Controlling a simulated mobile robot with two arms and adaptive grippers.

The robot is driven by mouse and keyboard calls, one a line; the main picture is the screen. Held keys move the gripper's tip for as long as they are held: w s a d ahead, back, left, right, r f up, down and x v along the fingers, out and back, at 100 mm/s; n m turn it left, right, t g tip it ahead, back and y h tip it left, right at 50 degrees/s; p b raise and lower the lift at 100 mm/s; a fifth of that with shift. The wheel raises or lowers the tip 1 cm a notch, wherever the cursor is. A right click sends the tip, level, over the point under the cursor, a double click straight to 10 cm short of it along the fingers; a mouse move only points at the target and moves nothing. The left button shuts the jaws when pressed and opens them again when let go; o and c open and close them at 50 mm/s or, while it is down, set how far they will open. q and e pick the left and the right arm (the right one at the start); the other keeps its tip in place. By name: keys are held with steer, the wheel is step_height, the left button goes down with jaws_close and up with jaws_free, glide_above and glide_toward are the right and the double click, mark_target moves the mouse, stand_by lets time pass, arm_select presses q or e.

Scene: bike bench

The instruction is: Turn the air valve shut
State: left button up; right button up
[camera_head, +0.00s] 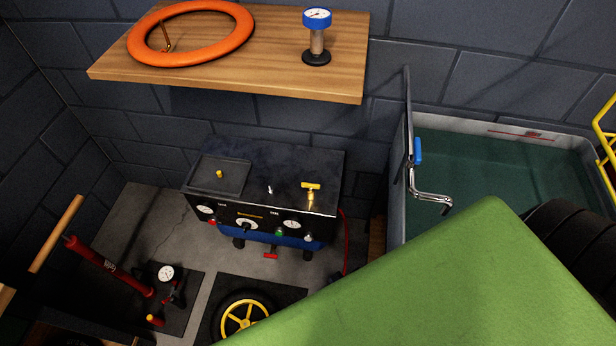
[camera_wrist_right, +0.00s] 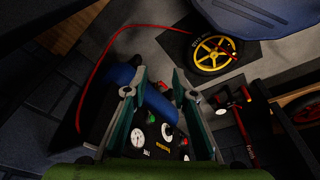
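A black and blue air compressor (camera_head: 262,190) stands on the floor against the wall. A yellow T-shaped valve handle (camera_head: 311,192) stands on its top at the right. A small red handle (camera_head: 270,253) shows low on its front. I cannot tell which of these is the air valve. In the right wrist view my right gripper (camera_wrist_right: 158,74) has its fingers apart with nothing between them, over the compressor's front panel (camera_wrist_right: 148,143), which appears upside down. Whether the fingers touch the compressor is unclear. The right gripper is not visible in the head view. My left gripper is in neither view.
A wooden shelf (camera_head: 230,75) with an orange ring and a gauge overhangs the compressor. A red floor pump (camera_head: 108,268) and a yellow-spoked wheel (camera_head: 243,318) lie in front. A red hose (camera_wrist_right: 97,62) curves beside it. A water tub (camera_head: 500,165) stands at right.

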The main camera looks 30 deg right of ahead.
steer(key=w+d+r+p, duration=0.1)
steer(key=w+r, duration=0.1)
steer(key=r, duration=0.5)
steer(key=w+d+r+p, duration=0.1)
steer(key=w+r, duration=0.2)
steer(key=r, duration=0.3)
step_height(320, 180, up, 5)
steer(key=n+g, duration=0.2)
steer(key=n, duration=0.6)
glide_above(309, 185)
steer(key=d, duration=0.1)
steer(key=shift+s+d+r+p, duration=0.15)
steer(key=shift+s+p, duration=0.25)
steer(key=shift+w+a+r, duration=0.15)
steer(key=shift+w+a, duration=0.1)
steer(key=shift+w, duration=0.05)
steer(key=shift+w+a, duration=0.2)
step_height(309, 185, down, 6)
steer(key=shift+b, duration=0.9)
steer(key=shift+s+a+f, duration=0.1)
steer(key=shift+f, duration=0.5)
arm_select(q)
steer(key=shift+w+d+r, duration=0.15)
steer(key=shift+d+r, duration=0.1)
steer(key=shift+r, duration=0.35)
